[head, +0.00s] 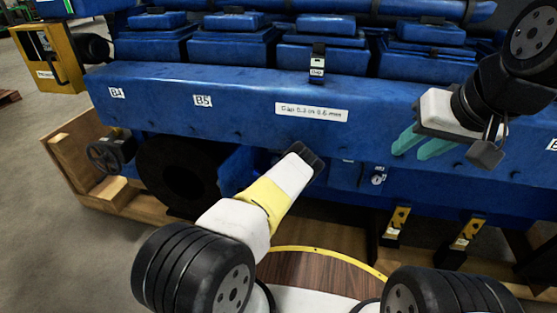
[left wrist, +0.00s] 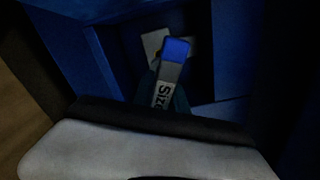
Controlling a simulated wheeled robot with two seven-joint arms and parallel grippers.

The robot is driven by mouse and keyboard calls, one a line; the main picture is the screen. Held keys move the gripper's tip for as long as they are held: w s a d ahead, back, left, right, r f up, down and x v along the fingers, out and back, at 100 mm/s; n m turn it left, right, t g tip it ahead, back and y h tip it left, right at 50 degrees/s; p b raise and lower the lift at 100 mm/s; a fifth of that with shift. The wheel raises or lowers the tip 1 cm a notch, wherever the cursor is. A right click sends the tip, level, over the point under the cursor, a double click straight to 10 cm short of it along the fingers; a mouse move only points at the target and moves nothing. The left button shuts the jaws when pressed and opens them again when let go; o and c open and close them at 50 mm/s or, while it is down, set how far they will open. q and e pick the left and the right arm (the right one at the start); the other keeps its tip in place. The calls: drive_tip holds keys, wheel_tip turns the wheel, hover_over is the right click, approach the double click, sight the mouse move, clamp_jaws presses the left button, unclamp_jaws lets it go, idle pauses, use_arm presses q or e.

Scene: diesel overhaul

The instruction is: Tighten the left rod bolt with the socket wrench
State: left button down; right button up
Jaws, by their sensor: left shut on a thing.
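In the left wrist view the left gripper (left wrist: 165,88) is shut on the socket wrench (left wrist: 173,58), a tool with a blue end and a grey label starting "Size". Its far end and socket are too dark to tell. The left rod bolt is not visible in either view. My right gripper (head: 409,152) has teal fingers a little apart, empty, in front of the blue engine (head: 240,110) at the right.
The engine rail carries labels B4 (head: 116,92) and B5 (head: 202,101) and a gap note (head: 311,112). Blue walls (left wrist: 232,50) stand close around the tool. Below are a round wooden table top (head: 315,275) with a yellow edge and yellow-marked brackets (head: 398,221).

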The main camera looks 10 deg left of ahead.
use_arm(q)
drive_tip(key=n, duration=0.7)
drive_tip(key=shift+w+a+r, duration=0.1)
drive_tip(key=shift+w+a, duration=0.05)
drive_tip(key=shift+w, duration=0.25)
drive_tip(key=n, duration=0.4)
drive_tip(key=shift+w, duration=0.25)
drive_tip(key=n, duration=0.4)
drive_tip(key=shift+w, duration=0.3)
drive_tip(key=n, duration=0.4)
drive_tip(key=shift+w, duration=0.25)
drive_tip(key=n, duration=0.4)
drive_tip(key=shift+w, duration=0.25)
drive_tip(key=n, duration=0.6)
drive_tip(key=shift+w+n, duration=0.3)
drive_tip(key=shift+w, duration=0.1)
drive_tip(key=shift+w+d, duration=0.15)
drive_tip(key=shift+w, duration=0.65)
drive_tip(key=shift+w+d, duration=0.1)
drive_tip(key=shift+w, duration=0.7)
drive_tip(key=shift+w, duration=0.1)
